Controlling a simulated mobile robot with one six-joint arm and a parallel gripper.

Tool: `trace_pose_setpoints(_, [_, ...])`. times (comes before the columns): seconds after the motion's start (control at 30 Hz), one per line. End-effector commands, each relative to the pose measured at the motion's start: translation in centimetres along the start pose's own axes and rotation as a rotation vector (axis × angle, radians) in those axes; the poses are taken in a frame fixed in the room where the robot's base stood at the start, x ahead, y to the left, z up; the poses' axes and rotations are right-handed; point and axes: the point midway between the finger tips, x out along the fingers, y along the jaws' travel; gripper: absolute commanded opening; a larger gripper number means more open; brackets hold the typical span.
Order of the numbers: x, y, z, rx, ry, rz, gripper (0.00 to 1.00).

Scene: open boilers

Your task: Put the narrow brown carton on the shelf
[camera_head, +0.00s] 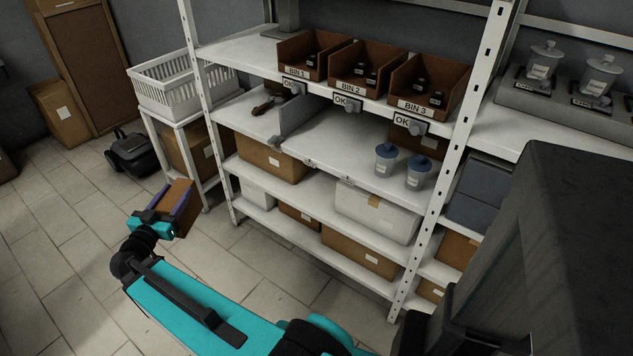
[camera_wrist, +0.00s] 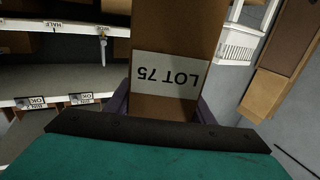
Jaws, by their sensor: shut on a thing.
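My gripper (camera_head: 168,213) is shut on a narrow brown carton (camera_head: 180,200), held in the air left of the shelf unit in the head view. In the wrist view the carton (camera_wrist: 175,40) fills the middle, with a white label reading LOT 75 that appears upside down. Purple fingers flank the carton in both views. The shelf (camera_head: 335,139) has an open level under the bins, with a grey divider (camera_head: 297,117) near its left part. Two jars with blue lids (camera_head: 386,158) stand on the right of this level.
Three brown bins (camera_head: 303,58) stand on the level above. Brown boxes (camera_head: 272,158) and a grey-white box (camera_head: 375,212) fill lower levels. A white basket (camera_head: 183,84) sits on a stand to the left. The middle of the divided level looks clear.

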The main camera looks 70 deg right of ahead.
Motion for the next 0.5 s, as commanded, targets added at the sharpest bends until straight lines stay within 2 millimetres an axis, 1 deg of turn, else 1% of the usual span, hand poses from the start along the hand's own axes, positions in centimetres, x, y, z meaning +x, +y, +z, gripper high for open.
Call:
trace_pose_setpoints(0.03, [1.3,1.1,0.7,-0.001,0.002,0.023,0.00])
trace_pose_setpoints(0.1, [2.9,2.5,1.3,-0.002,0.002,0.049,0.00])
trace_pose_setpoints(0.37, [8.2,8.0,3.5,-0.003,0.001,0.148,0.00])
trace_pose_setpoints(0.5, [10.8,11.3,4.7,-0.004,0.000,0.201,0.00])
